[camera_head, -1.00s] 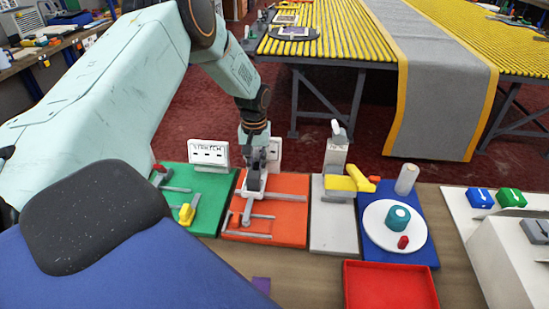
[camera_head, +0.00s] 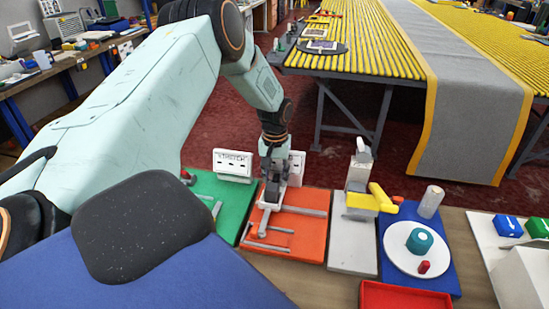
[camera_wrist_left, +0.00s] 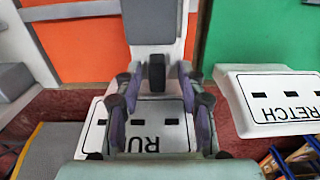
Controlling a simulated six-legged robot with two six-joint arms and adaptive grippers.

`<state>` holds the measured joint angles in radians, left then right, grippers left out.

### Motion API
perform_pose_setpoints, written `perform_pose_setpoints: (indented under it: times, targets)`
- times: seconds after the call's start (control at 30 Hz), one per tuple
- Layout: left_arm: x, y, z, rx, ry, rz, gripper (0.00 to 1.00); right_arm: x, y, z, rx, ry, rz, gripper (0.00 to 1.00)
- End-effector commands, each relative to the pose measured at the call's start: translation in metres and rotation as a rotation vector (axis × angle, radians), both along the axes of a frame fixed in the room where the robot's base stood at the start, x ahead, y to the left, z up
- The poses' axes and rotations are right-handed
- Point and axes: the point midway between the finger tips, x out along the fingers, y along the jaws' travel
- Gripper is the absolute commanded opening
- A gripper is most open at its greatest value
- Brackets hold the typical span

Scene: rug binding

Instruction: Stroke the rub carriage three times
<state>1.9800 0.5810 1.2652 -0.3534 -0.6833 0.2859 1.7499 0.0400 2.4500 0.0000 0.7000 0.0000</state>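The rub carriage (camera_head: 268,206) is a light block on the orange board (camera_head: 309,222), among grey bars. Its label card, reading "RU" with the rest hidden, stands behind the board and shows upside down in the left wrist view (camera_wrist_left: 170,140). My left gripper (camera_head: 270,190) points down over the carriage. In the left wrist view the left gripper (camera_wrist_left: 156,76) has its fingers apart, one on each side of a dark upright knob (camera_wrist_left: 156,73), with gaps visible beside it. Contact with the carriage cannot be told. My right gripper is not in view.
A green board (camera_head: 228,187) with a "STRETCH" card (camera_head: 232,163) lies left. Right are a grey board with a yellow lever (camera_head: 383,197), a blue board with a white disc (camera_head: 400,255), and a red tray (camera_head: 400,297). A slatted table with a grey rug stands behind.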

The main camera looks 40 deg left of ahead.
Motion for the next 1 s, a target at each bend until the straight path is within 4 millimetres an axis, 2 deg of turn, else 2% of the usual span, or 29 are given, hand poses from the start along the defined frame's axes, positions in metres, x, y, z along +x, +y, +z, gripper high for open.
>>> perform_pose_setpoints:
  times: [0.17,0.5,0.7,1.0]
  targets:
    - [0.0,0.0,0.01,-0.002,-0.001,0.0,0.4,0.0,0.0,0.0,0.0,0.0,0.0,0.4]
    - [0.001,-0.001,0.077,-0.002,-0.005,0.0,0.4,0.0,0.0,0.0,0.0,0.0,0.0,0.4]
    - [0.001,-0.001,0.107,-0.001,-0.003,0.0,0.4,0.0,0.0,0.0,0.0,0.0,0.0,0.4]
    - [0.0,0.0,0.12,0.001,0.001,0.0,0.4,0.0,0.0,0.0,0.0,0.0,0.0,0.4]
